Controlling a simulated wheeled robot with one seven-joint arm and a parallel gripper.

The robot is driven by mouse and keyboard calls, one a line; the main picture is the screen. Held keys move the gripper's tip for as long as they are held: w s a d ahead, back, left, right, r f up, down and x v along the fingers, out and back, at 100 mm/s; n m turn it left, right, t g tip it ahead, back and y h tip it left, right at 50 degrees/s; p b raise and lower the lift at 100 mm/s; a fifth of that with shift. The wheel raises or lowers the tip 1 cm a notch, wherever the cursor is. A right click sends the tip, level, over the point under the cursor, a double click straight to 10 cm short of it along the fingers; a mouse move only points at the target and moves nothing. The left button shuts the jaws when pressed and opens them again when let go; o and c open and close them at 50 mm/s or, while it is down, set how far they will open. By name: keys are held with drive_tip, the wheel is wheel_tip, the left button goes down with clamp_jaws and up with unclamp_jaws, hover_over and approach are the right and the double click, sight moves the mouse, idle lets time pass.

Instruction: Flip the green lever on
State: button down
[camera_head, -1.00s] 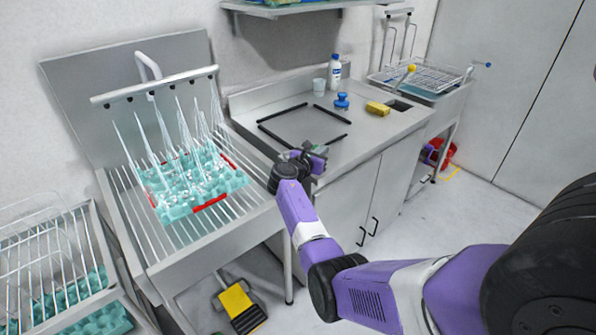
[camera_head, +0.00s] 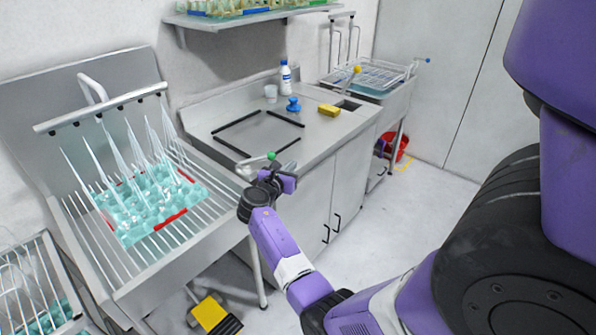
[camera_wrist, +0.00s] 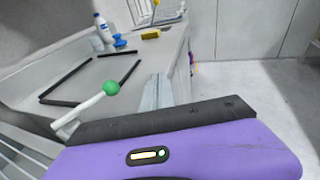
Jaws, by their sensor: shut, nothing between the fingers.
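The green lever shows in the head view as a green ball knob (camera_head: 271,155) at the near left corner of the counter, just above my gripper (camera_head: 278,172). In the wrist view the green knob (camera_wrist: 112,87) tops a white rod that slants up to the right. My gripper's grey fingers (camera_wrist: 157,90) are shut and empty, to the right of the knob and apart from it. The gripper body hides part of the lever's surroundings in the wrist view. Water sprays from the nozzle pipe (camera_head: 100,110) onto the teal egg tray (camera_head: 125,236) in the left sink.
The counter (camera_head: 318,130) holds a black frame (camera_head: 237,120), a white bottle (camera_head: 285,78), a cup (camera_head: 271,93), a blue object (camera_head: 293,104) and a yellow sponge (camera_head: 329,110). A yellow-knobbed lever (camera_head: 357,70) stands by the right sink. A yellow-black pedal (camera_head: 212,314) is on the floor.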

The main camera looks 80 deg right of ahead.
drive_tip(key=shift+s+a+r, duration=0.25)
drive_tip(key=shift+s+a, duration=0.5)
drive_tip(key=shift+s+a+r, duration=0.2)
drive_tip(key=shift+s+a, duration=0.55)
